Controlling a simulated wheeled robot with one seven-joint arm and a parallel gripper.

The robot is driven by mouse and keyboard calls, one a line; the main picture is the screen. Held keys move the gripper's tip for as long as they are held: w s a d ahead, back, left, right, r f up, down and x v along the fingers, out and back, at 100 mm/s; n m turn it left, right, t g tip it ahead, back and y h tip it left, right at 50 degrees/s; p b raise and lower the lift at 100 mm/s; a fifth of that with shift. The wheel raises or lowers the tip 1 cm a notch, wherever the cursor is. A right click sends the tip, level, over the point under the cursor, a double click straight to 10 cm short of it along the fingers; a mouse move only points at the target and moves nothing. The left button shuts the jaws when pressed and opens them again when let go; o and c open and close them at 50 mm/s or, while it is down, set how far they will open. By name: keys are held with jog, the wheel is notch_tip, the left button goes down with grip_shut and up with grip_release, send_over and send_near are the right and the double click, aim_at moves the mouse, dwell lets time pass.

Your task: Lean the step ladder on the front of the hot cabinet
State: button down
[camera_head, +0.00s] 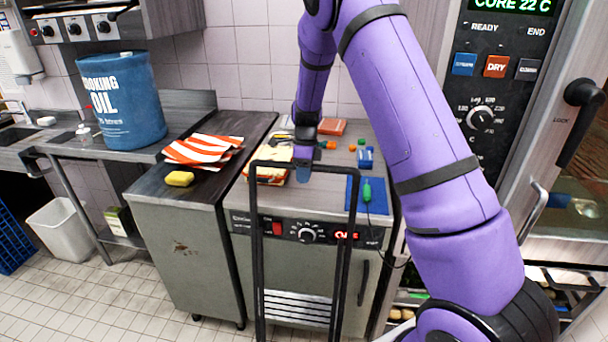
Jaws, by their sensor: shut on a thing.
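The step ladder (257,250) shows as a black tubular frame with a rounded top bar and two long side rails. It stands in front of the hot cabinet (305,266), a grey unit with a red switch, a knob and a red display. My gripper (303,172) is shut on the ladder's top bar, near the cabinet's front top edge. The ladder's feet are below the picture. I cannot tell whether the rails touch the cabinet front. Pale slats show low between the rails.
A blue board (353,194) with a green-handled tool, a sandwich-like stack and small items lie on the cabinet top. A striped cloth (203,150) and yellow sponge (180,178) lie on the left counter. An oven (490,85) stands right. Tiled floor (130,305) is open at left.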

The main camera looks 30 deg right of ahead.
jog(key=shift+w+d+f, duration=0.2)
jog(key=shift+w+f, duration=0.05)
jog(key=shift+f, duration=0.2)
dwell(1.5)
jog(key=c, duration=0.9)
grip_release()
jog(key=shift+o, duration=0.3)
jog(key=shift+w, duration=0.1)
jog(key=shift+d, duration=0.1)
jog(key=s+a+v, duration=0.1)
jog(key=v, duration=1.7)
jog(key=shift+r, duration=0.45)
jog(key=shift+s, duration=0.1)
